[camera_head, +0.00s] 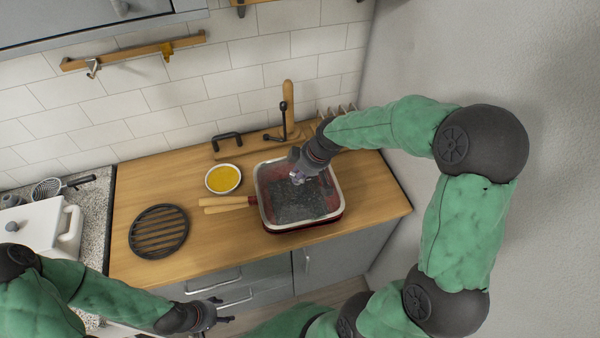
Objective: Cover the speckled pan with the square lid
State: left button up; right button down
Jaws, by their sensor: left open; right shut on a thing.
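The square lid (286,217), see-through with a pale rim, is over the red square pan (310,227) on the wooden counter. My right gripper (298,178) is shut on the top of the lid, near its middle. Dark speckles show through the lid. The pan's red side shows below the lid's front edge, and wooden handle parts (228,201) point left. I cannot tell whether the lid rests on the rim or hangs just above it. My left gripper (223,311) is open and empty in front of the counter, low in the view.
A bowl of yellow liquid (223,179) stands left of the pan. A round black grill trivet (159,231) lies further left on the counter (195,245). A wooden board (240,150) and a dark stand are behind the pan. The wall is close on the right.

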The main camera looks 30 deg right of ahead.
jog(key=shift+f+b, duration=0.4)
jog(key=shift+b, duration=0.2)
dwell(1.3)
dwell(0.3)
jog(key=c, duration=1.1)
grip_release()
jog(key=shift+o, duration=0.5)
jog(key=shift+f, duration=0.1)
jog(key=v, duration=1.2)
jog(key=shift+s, duration=0.1)
